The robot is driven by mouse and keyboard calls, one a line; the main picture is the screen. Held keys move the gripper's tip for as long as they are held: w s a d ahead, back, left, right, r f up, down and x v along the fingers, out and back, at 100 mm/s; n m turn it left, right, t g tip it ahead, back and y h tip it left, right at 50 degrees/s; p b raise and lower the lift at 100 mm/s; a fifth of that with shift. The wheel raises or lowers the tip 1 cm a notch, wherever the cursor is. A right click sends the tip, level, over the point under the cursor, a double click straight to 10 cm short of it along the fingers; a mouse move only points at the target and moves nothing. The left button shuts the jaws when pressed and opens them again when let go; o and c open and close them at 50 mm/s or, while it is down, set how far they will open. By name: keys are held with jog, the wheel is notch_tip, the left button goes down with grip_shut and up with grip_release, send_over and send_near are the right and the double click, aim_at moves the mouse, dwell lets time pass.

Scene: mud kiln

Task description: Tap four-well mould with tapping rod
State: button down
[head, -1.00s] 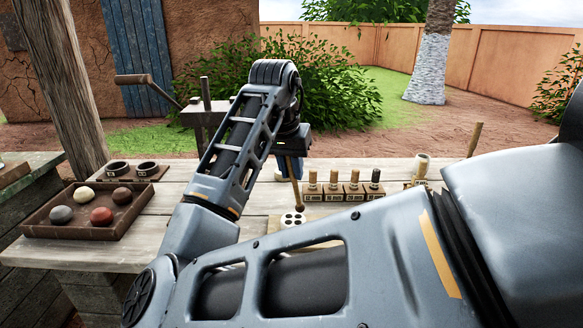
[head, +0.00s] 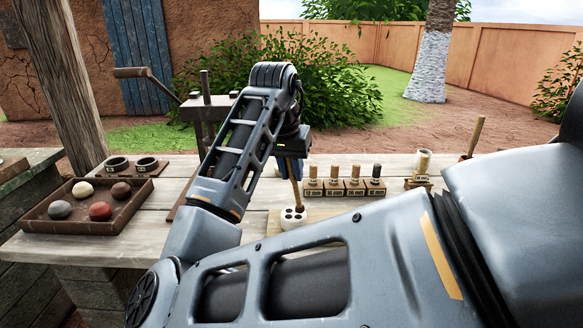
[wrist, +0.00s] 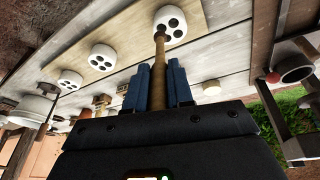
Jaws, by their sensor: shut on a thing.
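My gripper (wrist: 158,88) is shut on the wooden tapping rod (wrist: 158,68), with a blue finger on each side of it. In the head view the rod (head: 295,186) slants down from the gripper. Its knobbed end is at the top of the white four-well mould (head: 292,223), which has several dark wells. In the wrist view the knob overlaps the near edge of the mould (wrist: 176,38). I cannot tell whether it touches.
In the wrist view, two similar white moulds (wrist: 103,57) (wrist: 69,79) sit to the left. A brown tray (head: 47,221) with several balls is at the left. A cranked press (head: 205,108) stands behind my arm.

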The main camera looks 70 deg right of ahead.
jog(key=shift+f, duration=0.85)
